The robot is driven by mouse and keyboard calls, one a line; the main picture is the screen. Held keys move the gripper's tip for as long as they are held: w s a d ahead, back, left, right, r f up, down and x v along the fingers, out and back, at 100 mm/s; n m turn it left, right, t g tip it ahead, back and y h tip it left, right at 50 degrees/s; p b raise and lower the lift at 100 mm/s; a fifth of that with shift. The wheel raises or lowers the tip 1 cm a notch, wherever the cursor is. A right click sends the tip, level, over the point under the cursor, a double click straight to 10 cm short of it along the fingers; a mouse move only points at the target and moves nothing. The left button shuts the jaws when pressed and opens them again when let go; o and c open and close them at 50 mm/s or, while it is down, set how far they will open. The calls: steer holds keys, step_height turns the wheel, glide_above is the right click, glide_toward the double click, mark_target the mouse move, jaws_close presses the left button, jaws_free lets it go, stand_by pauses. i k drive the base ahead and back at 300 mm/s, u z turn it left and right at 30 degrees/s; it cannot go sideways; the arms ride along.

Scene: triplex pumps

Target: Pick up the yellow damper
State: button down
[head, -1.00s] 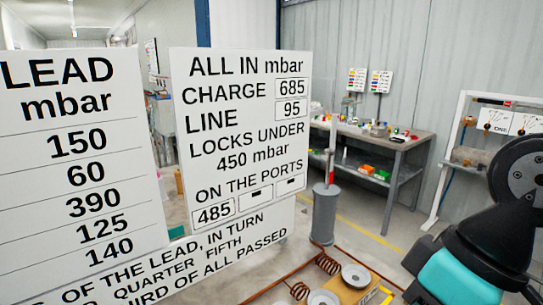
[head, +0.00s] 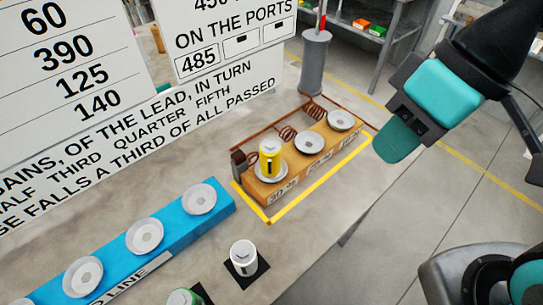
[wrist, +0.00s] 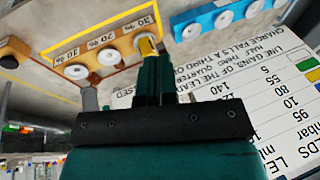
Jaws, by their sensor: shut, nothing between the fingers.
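The yellow damper (head: 270,158) is a small yellow cylinder with a dark marking. It stands upright on the nearest white round seat of the orange-brown block (head: 292,188) on the bench. My gripper (head: 392,150) is shut and empty, in the air to the right of the block and apart from the damper. In the wrist view, which is upside down, my teal fingers (wrist: 152,78) are together, and the yellow damper (wrist: 147,45) shows just beyond their tips, partly hidden by them.
A blue block (head: 170,227) with several empty white seats lies at left. Copper coils (head: 287,134) and a grey post (head: 315,62) stand behind the orange-brown block. Lettered boards (head: 130,160) bound the back.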

mark_target(270, 149)
steer(key=z, duration=1.45)
steer(key=k, duration=1.2)
steer(key=u, duration=1.6)
steer(key=i, duration=0.5)
